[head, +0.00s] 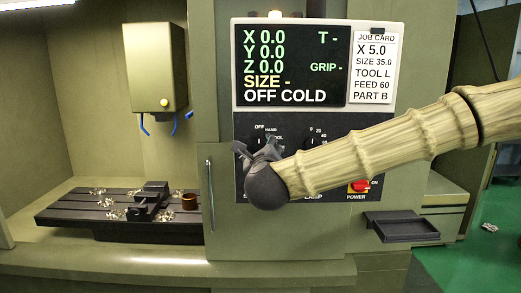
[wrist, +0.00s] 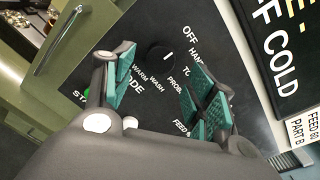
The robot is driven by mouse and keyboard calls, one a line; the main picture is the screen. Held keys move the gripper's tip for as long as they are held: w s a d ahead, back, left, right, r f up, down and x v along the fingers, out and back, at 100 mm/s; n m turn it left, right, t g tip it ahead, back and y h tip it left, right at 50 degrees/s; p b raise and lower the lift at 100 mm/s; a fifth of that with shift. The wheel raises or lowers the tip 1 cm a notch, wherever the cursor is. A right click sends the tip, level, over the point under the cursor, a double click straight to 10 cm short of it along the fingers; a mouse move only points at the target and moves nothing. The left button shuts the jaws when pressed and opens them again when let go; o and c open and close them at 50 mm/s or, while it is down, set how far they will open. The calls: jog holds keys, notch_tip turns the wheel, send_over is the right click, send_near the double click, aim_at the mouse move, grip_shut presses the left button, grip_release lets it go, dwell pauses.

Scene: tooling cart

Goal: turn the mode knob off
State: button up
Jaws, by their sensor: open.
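The mode knob (wrist: 157,58) is a round black dial with a short white mark on the dark control panel (wrist: 140,25). In the wrist view, labels OFF, HAND, PROBE, WASH and WARM ring it. The mark sits on the knob's right part, on the OFF and HAND side; I cannot tell exactly which label it points to. My gripper (head: 258,147) is in front of the panel's left part and covers much of the knob in the head view. In the wrist view, its teal-padded fingers stand apart, one on each side of the knob, with no clear contact.
A display (head: 291,62) above the panel reads OFF COLD, beside a job card (head: 375,65). A red power switch (head: 360,186) sits lower right, above a small black tray (head: 402,228). A door handle (head: 210,195) and a vise (head: 150,198) are at left.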

jog(key=s, duration=0.9)
jog(key=shift+d+r, duration=0.2)
jog(key=shift+d, duration=0.05)
jog(key=shift+f, duration=0.1)
